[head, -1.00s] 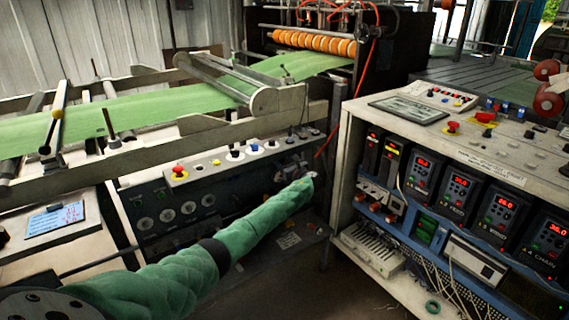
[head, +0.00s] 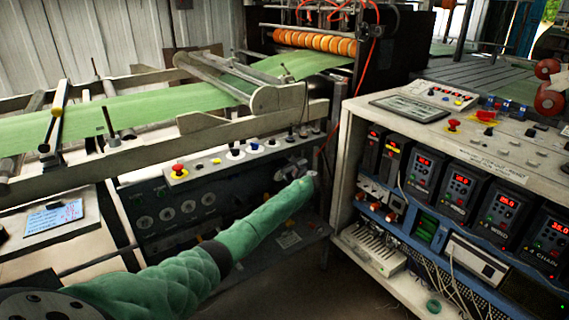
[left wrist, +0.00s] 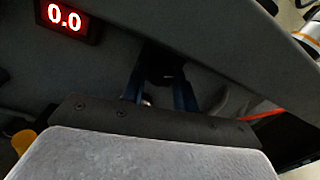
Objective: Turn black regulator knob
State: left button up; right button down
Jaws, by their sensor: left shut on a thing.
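The black regulator knob (left wrist: 160,72) shows as a dark shape between the two blue fingers in the left wrist view, under the panel edge. My left gripper (left wrist: 161,84) is shut on it. In the head view my green-sleeved left arm reaches from the lower left to the front of the machine's control panel. My left gripper (head: 290,168) is small there, near the right end of that panel, and the knob cannot be made out. A red display (left wrist: 64,17) reading 0.0 is at the upper left of the wrist view. My right gripper is not in view.
A red emergency button (head: 178,168) and several knobs sit on the panel left of my gripper. A green web (head: 130,107) runs above it. A white cabinet (head: 344,150) with lit controllers stands close on the right. A red hose (head: 333,130) hangs near my gripper.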

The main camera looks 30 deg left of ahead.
pick_arm(q)
jog(key=n+b, duration=0.2)
jog(key=n, duration=0.1)
jog(key=n+b, duration=0.1)
jog(key=shift+f+n, duration=0.3)
jog(key=shift+r+n+b, duration=0.1)
jog(key=shift+n+b, duration=0.4)
jog(key=shift+n, duration=0.7)
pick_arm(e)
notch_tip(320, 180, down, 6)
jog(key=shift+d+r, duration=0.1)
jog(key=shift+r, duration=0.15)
pick_arm(q)
jog(key=shift+b, duration=0.35)
jog(key=shift+n+b, duration=0.4)
jog(key=shift+n, duration=0.3)
jog(key=shift+n+b, duration=0.4)
jog(key=shift+n, duration=0.1)
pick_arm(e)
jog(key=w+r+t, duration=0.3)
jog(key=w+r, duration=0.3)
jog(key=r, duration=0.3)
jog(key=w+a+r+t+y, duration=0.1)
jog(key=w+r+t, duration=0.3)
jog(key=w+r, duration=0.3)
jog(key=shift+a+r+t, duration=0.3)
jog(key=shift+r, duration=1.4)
